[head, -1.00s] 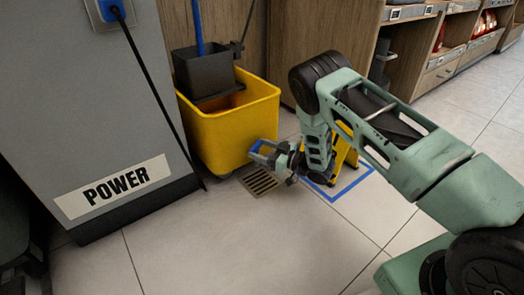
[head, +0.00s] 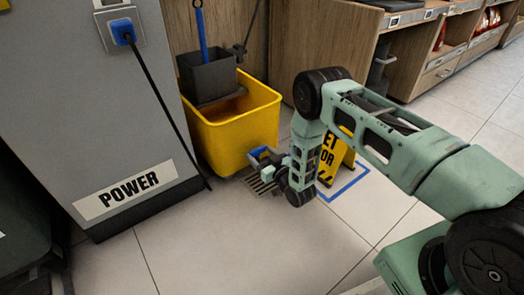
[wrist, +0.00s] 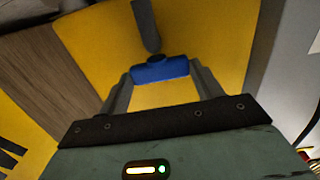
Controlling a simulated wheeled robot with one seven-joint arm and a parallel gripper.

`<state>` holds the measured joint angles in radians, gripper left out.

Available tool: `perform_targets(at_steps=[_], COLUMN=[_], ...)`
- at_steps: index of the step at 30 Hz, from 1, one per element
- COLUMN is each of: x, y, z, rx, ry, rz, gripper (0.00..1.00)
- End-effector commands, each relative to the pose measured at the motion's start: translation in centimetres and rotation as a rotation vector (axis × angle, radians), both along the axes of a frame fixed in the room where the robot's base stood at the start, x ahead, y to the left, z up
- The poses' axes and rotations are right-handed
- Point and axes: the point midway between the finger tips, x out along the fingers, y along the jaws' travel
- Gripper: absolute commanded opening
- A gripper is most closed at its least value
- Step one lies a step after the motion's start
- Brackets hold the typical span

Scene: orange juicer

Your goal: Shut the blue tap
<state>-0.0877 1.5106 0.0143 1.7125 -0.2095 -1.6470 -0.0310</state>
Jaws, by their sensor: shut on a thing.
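The blue tap (wrist: 160,70) shows in the wrist view as a short blue crossbar at the end of a dark grey stem, in front of the yellow bucket (wrist: 110,40). My gripper (wrist: 161,82) has a finger on each side of the crossbar and is shut on it. In the head view my gripper (head: 262,159) is low at the front of the yellow bucket (head: 235,135), with the blue of the tap (head: 259,152) at its tip. The fingers and wrist hide part of the tap there.
A floor drain (head: 260,185) lies below the gripper. A yellow wet-floor sign (head: 335,155) stands close to the right of my wrist inside a blue floor outline (head: 350,185). A grey POWER cabinet (head: 100,120) with a hanging black cable stands left. The front floor is clear.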

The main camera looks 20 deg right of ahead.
Motion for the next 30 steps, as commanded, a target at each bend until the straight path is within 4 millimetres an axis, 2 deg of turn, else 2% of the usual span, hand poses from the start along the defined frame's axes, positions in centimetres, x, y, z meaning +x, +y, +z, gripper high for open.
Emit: perform_targets(at_steps=[6, 7, 8, 16, 20, 23, 30], x=[-0.1, -0.1, -0.1, -0.1, -0.7, -2.0, -7.2], y=[-0.1, -0.1, -0.1, 0.0, -0.3, -0.7, -2.3], z=[-0.1, -0.1, -0.1, -0.1, 0.1, 0.2, 0.4], rx=[-0.001, -0.001, -0.001, 0.000, -0.001, -0.001, 0.000], ry=[0.002, 0.002, 0.002, 0.000, 0.002, 0.004, 0.006], rz=[-0.001, 0.000, 0.000, 0.001, 0.001, 0.001, 0.000], gripper=[0.43, 0.68, 0.75, 0.75, 0.75, 0.75, 0.75])
